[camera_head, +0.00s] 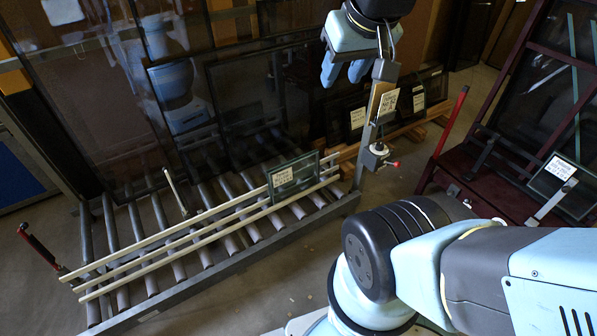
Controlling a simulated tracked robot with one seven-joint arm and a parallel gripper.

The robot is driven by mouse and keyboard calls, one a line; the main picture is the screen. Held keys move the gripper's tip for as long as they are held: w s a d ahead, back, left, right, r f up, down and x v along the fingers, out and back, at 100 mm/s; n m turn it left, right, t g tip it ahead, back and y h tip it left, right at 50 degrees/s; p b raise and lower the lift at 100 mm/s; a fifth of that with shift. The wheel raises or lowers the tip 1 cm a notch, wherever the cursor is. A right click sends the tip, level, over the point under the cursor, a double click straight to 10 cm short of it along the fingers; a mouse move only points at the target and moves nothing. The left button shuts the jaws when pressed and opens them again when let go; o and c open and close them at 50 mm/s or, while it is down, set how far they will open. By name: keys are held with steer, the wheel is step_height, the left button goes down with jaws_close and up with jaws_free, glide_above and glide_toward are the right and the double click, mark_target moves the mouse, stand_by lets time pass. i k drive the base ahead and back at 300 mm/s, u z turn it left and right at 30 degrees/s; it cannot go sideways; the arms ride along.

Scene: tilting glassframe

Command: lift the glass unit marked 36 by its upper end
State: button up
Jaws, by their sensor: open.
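My gripper (343,74) hangs at the top middle, its two light blue fingers pointing down with a gap between them. It is open and I see nothing between the fingers. Several glass units carry white labels, but the print is too small to read, so I cannot tell which is marked 36. A small labelled glass pane (303,171) stands tilted at the right end of the roller rack, below and left of my gripper. Darker labelled panes (430,87) lean behind the post, right of my gripper. A small labelled pane (575,200) rests on the dark red frame at right.
The roller rack (335,208) with white rails (190,238) fills the lower left. Large dark glass sheets (100,120) lean behind it. A grey post (371,130) with a clamp stands close below my gripper. The red frame (470,172) stands right.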

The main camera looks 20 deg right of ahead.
mark_target(294, 177)
steer(key=u, duration=0.15)
steer(key=i, duration=0.9)
steer(key=z, duration=0.1)
